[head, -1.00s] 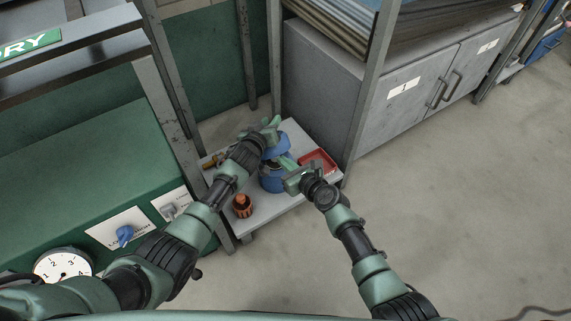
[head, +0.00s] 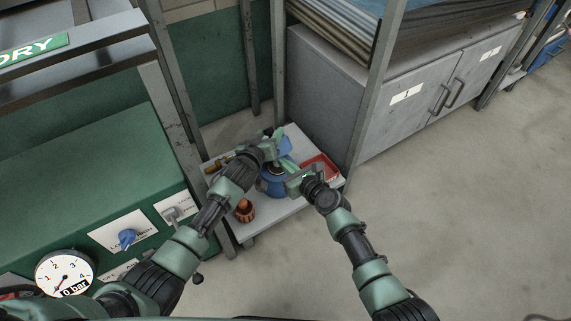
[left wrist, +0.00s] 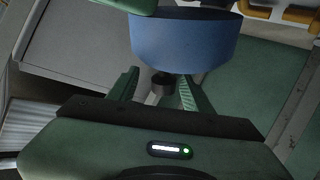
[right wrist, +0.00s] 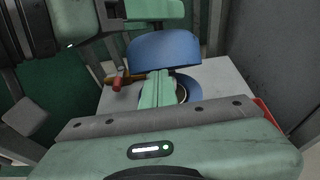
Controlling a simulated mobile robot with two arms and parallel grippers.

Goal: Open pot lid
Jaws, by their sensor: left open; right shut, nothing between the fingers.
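The blue pot (head: 271,185) stands on a small grey table, and its round dark opening shows. The blue lid (right wrist: 165,48) is tilted up at the pot's far side, off the opening; in the head view the lid (head: 286,147) is partly hidden by my left gripper. My left gripper (head: 276,140) is at the lid's outer side. In the left wrist view the lid's dark knob (left wrist: 161,83) lies between its open fingers. My right gripper (right wrist: 158,78) is shut and empty, its fingertips over the pot's opening near the lid's lower edge; I cannot tell whether they touch the lid.
A red tray (head: 320,165) lies right of the pot on the table (head: 265,222). An orange-brown ribbed part (head: 245,211) sits at the front left, and brass fittings (head: 217,163) at the back left. Rack posts and a grey cabinet (head: 400,95) stand close by.

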